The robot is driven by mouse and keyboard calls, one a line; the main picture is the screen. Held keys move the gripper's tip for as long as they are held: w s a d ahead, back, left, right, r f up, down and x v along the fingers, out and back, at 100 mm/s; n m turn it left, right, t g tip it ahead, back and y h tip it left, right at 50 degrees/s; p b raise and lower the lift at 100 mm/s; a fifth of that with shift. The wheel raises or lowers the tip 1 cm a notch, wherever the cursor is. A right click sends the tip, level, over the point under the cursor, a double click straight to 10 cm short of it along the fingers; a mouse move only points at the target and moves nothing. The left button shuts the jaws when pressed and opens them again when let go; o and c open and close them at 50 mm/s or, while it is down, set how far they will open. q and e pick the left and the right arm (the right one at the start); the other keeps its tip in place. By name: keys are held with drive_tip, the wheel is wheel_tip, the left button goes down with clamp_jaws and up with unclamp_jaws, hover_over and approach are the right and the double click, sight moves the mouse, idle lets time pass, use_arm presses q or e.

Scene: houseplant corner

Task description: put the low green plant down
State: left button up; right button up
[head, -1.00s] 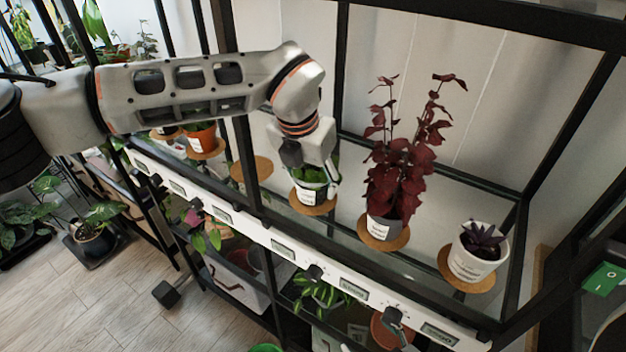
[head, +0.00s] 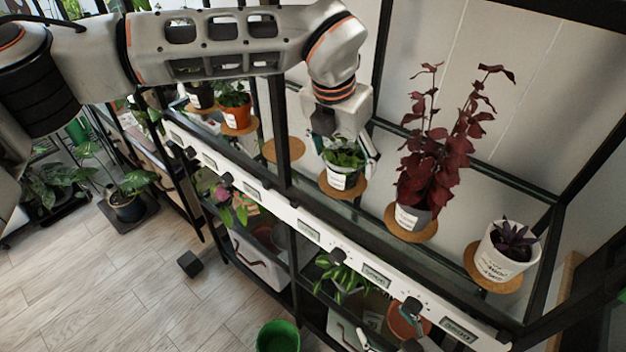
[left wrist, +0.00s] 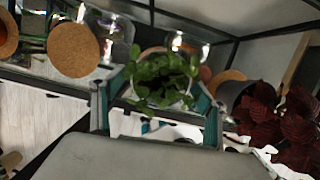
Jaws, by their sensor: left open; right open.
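The low green plant (head: 345,157) stands upright in a small pot with a white label, on a round cork coaster (head: 357,190) on the upper shelf. My left gripper (head: 345,150) is open above it, with one finger on each side of the leaves and no clear grip on the pot. In the left wrist view the plant's leaves (left wrist: 163,78) show between the two spread fingers (left wrist: 157,112), and the leaves hide much of the pot. My right gripper (head: 387,343) shows only partly at the bottom edge, open, in front of the lower shelf.
An empty cork coaster (head: 283,149) lies left of the plant. A tall dark-red plant (head: 435,150) stands close on the right, then a purple plant in a white pot (head: 503,250). A black frame post (head: 275,125) rises left of my gripper. A white rail (head: 300,225) edges the shelf.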

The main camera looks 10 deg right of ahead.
use_arm(q)
drive_tip(key=shift+v, duration=1.25)
use_arm(e)
drive_tip(key=shift+s+f+b, duration=0.1)
drive_tip(key=shift+f+b, duration=0.2)
use_arm(q)
drive_tip(key=s+a, duration=0.8)
drive_tip(key=s, duration=0.1)
drive_tip(key=shift+f, duration=0.25)
use_arm(e)
drive_tip(key=shift+w+r, duration=0.2)
drive_tip(key=shift+f, duration=0.1)
